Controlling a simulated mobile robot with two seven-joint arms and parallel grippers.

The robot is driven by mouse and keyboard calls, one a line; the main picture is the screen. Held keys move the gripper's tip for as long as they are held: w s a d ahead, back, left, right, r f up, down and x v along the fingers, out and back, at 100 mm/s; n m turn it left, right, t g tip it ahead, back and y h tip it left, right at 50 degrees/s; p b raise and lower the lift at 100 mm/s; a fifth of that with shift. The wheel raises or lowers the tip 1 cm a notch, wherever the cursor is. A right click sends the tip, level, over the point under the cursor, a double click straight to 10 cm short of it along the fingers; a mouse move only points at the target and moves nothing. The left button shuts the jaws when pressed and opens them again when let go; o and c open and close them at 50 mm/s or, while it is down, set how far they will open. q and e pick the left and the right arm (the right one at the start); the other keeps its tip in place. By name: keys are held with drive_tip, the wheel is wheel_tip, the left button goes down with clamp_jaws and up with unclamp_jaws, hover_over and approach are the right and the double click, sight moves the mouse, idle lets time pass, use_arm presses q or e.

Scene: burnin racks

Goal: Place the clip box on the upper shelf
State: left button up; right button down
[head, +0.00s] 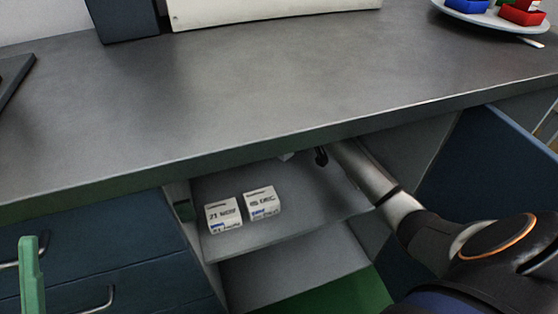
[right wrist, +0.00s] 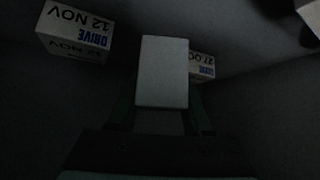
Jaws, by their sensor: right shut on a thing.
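My right arm reaches into the open cabinet under the counter, and the counter edge hides its gripper in the head view. A sliver of white, probably the clip box (head: 286,156), shows under that edge. In the right wrist view my right gripper (right wrist: 162,105) is shut on the clip box (right wrist: 162,72), whose plain pale face is toward the camera. The upper shelf (head: 300,215) bears two labelled white boxes, left (head: 223,215) and right (head: 262,203). A green part, apparently my left gripper (head: 32,275), stands at the lower left; its opening is not visible.
In the dark right wrist view, one labelled box (right wrist: 75,32) is at the left and another (right wrist: 202,66) is partly behind the held box. A lower shelf (head: 295,275) lies below. An open blue door (head: 490,160) stands right. The counter top (head: 270,85) is mostly clear.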

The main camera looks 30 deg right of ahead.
sight(279, 164)
wheel_tip(279, 164, down, 6)
drive_tip(key=shift+r+b, duration=0.2)
drive_tip(key=shift+b, duration=1)
drive_tip(key=shift+r, duration=0.1)
drive_tip(key=shift+c, duration=1.6)
unclamp_jaws()
drive_tip(key=shift+s+r+p, duration=0.1)
drive_tip(key=shift+r+p, duration=0.15)
drive_tip(key=shift+p, duration=0.05)
drive_tip(key=p+v, duration=0.5)
drive_tip(key=v, duration=0.6)
drive_tip(key=shift+s, duration=0.25)
